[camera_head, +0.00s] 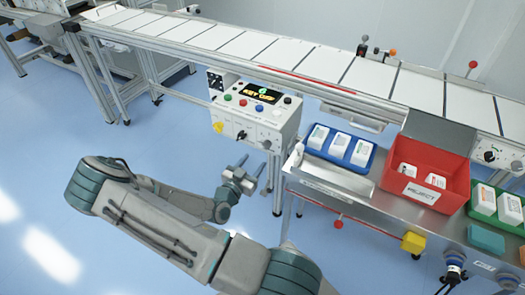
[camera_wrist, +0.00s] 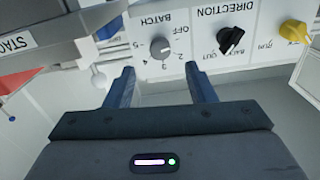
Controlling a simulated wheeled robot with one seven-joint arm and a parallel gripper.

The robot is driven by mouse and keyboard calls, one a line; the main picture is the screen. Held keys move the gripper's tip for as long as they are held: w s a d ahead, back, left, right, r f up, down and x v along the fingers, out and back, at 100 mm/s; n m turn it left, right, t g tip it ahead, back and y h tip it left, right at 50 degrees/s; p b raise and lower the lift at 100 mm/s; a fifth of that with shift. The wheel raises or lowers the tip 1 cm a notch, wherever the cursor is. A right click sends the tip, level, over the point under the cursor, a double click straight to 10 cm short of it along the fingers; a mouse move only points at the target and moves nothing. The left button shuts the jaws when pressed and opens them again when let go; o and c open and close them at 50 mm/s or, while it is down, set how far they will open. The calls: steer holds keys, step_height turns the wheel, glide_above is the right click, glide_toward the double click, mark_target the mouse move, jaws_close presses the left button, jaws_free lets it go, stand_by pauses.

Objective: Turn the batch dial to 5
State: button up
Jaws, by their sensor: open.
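The batch dial (camera_wrist: 160,48) is a small grey round knob on the white panel, upside down in the wrist view, with OFF and numbers up to 5 printed around it. I cannot tell clearly which mark it points at. In the head view it is the small knob (camera_head: 267,144) at the right of the control box front. My gripper (camera_wrist: 165,76) is open and empty, its two blue fingers apart, with the dial showing beyond the gap. In the head view my gripper (camera_head: 251,168) is in front of and below the box, apart from it.
A black direction knob (camera_wrist: 231,40) and a yellow knob (camera_wrist: 294,32) sit beside the dial. The control box (camera_head: 255,112) is under the conveyor (camera_head: 250,45). A metal table (camera_head: 340,190) with a blue tray (camera_head: 318,152) and red reject bin (camera_head: 440,165) stands at right.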

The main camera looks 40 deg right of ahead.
mark_target(265, 148)
steer(key=x, duration=0.7)
steer(key=shift+d, duration=0.25)
steer(key=c, duration=1)
